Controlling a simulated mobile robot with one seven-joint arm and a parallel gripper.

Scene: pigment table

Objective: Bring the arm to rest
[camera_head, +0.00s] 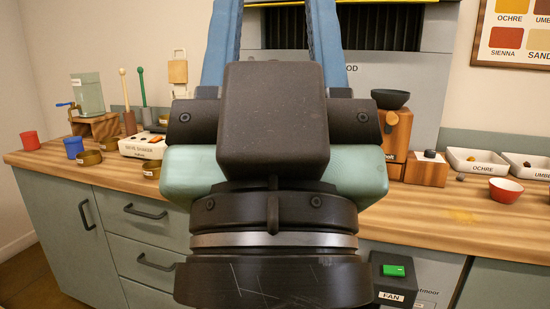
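My gripper (275,25) fills the middle of the head view, seen from behind, with its dark wrist low and its two blue fingers pointing up. The fingers stand well apart, with the grey hood showing between them, and I see nothing held there. The fingertips run out of the top edge. My gripper hides the middle of the counter and part of the hood.
A wooden counter (460,215) runs behind my gripper. A fan box (394,290) is low right.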

